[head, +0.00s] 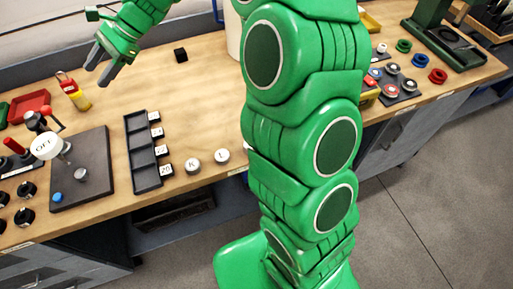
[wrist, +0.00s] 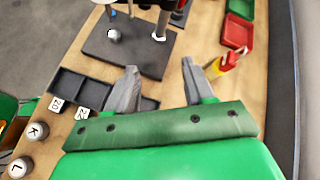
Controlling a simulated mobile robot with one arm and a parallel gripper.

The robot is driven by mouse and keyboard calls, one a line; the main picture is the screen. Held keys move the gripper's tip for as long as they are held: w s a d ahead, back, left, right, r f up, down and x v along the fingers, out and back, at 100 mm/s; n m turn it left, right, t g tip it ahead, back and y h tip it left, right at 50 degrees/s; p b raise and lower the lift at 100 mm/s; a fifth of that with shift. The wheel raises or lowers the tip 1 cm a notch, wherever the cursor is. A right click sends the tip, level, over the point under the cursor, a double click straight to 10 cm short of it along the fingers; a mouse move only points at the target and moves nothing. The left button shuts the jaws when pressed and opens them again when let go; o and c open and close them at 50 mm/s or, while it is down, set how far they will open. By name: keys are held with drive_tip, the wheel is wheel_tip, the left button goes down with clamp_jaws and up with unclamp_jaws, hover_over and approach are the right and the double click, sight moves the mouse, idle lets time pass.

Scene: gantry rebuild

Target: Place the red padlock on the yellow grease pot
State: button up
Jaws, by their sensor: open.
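The red padlock (head: 67,84) with a metal shackle is at the left of the bench in the head view. It touches or overlaps a small yellow piece (head: 82,101), which looks like the grease pot. I cannot tell whether the padlock rests on it or stands beside it. In the wrist view the padlock (wrist: 233,57) and the yellow piece (wrist: 222,66) are right of my gripper (wrist: 160,66). My gripper (head: 97,70) is open and empty, above the bench, just right of the padlock in the head view.
A dark plate (head: 95,190) with an OFF-marked knob stands front left. A black compartment tray (head: 143,170) with labelled blocks is beside it. My arm hides the bench middle.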

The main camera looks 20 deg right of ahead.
drive_tip(key=s+d+f+n+h, duration=0.1)
drive_tip(key=s+d+n+h, duration=0.4)
drive_tip(key=s+d, duration=1)
drive_tip(key=s+d+f+n+h, duration=0.1)
drive_tip(key=s+d+n+h, duration=0.4)
drive_tip(key=s+d, duration=0.9)
drive_tip(key=s+n, duration=0.1)
drive_tip(key=s, duration=0.6)
drive_tip(key=shift+s+d+h, duration=0.4)
